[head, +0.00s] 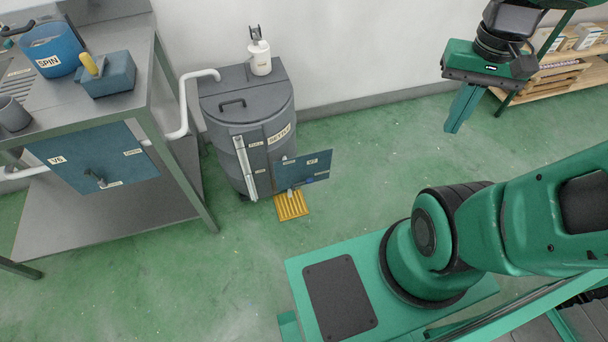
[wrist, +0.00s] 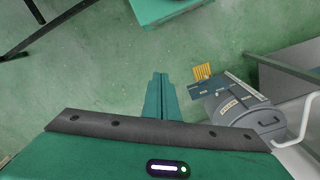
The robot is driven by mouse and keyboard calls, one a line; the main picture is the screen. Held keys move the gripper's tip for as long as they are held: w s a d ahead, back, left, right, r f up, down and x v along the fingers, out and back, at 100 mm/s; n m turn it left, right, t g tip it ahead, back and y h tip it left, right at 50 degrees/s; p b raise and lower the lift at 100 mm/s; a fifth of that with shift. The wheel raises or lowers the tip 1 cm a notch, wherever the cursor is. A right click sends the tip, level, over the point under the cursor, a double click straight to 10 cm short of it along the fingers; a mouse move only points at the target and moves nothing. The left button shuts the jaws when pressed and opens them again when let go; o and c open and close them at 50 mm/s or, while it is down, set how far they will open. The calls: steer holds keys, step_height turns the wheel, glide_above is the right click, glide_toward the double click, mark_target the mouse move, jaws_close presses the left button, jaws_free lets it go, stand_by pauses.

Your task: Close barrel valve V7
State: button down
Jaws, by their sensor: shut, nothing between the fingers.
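The grey barrel (head: 245,115), labelled SETTLE, stands against the wall left of centre. Its blue valve panel (head: 304,168) sticks out at the lower right and carries a small label that seems to read V7. A small valve with a blue handle (head: 309,181) sits at the panel's lower edge; its exact angle is too small to tell. My gripper (head: 455,129) is shut and empty, pointing down at the upper right, well apart from the barrel. In the wrist view, my gripper (wrist: 160,75) is left of the panel (wrist: 204,88) and the barrel (wrist: 258,112).
A yellow floor grate (head: 291,206) lies below the valve. A metal bench (head: 150,75) with a V6 panel (head: 92,168) stands left. A white bottle (head: 260,58) is on the barrel lid. Shelves (head: 575,75) stand back right. Green floor is clear between barrel and gripper.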

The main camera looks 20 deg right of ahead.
steer(key=w+f+n+h, duration=0.1)
steer(key=w+f, duration=0.3)
steer(key=w, duration=1.1)
steer(key=w+a+f+n+h, duration=0.1)
steer(key=w+a+f, duration=0.4)
steer(key=w+f, duration=0.4)
steer(key=w+a+f+n+h, duration=0.1)
steer(key=w+a+f, duration=0.4)
steer(key=w+f, duration=0.4)
steer(key=w+a+f+n, duration=0.1)
steer(key=a+f, duration=0.3)
steer(key=f, duration=0.5)
steer(key=w+a+f+n+h, duration=0.1)
steer(key=a+f, duration=0.3)
steer(key=f, duration=0.5)
steer(key=w+a+f+n, duration=0.1)
steer(key=w+a+f, duration=0.1)
steer(key=a+f, duration=0.5)
steer(key=x, duration=0.5)
steer(key=d+x, duration=0.1)
steer(key=x, duration=1)
steer(key=shift+d, duration=0.2)
steer(key=shift+a, duration=0.2)
